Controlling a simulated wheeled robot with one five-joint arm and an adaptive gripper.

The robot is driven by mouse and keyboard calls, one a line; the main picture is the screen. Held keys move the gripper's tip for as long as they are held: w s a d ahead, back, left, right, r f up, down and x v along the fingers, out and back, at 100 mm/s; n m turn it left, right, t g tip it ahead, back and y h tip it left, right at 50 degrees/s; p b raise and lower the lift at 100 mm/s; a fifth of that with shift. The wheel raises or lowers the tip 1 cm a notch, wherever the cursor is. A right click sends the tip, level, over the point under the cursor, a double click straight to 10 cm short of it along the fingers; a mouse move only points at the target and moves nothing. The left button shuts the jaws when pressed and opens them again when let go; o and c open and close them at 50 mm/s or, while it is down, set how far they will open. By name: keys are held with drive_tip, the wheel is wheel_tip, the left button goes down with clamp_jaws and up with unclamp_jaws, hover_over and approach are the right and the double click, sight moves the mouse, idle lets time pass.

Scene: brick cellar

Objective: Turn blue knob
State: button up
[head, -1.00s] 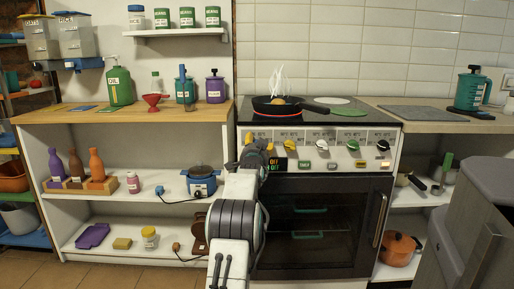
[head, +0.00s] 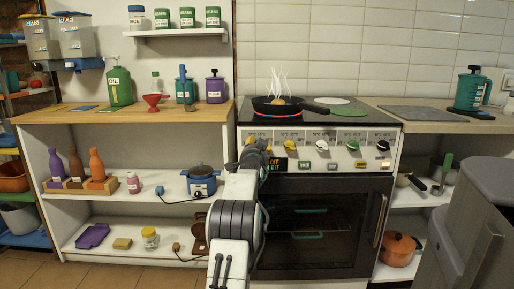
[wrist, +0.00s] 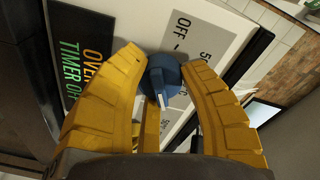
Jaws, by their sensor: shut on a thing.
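The blue knob (wrist: 163,76) shows in the wrist view on the white stove panel. Its white pointer mark faces down in that picture, near the lower edge of the knob.
To the right on the panel are a yellow knob (head: 290,145), a white knob (head: 322,145) and a green knob (head: 352,145). A steaming black pan (head: 274,105) stands on the stove top above a red glow. A wooden-topped shelf (head: 60,116) stands left of the stove.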

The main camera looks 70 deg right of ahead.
drive_tip(key=shift+r, duration=0.15)
drive_tip(key=shift+c, duration=0.8)
drive_tip(key=shift+s+r+m+p, duration=0.1)
drive_tip(key=shift+m+p, duration=0.45)
drive_tip(key=shift+m, duration=1.05)
drive_tip(key=o, duration=1.2)
drive_tip(key=shift+a, duration=0.1)
drive_tip(key=v, duration=1.1)
drive_tip(key=shift+a, duration=0.35)
drive_tip(key=shift+s, duration=0.1)
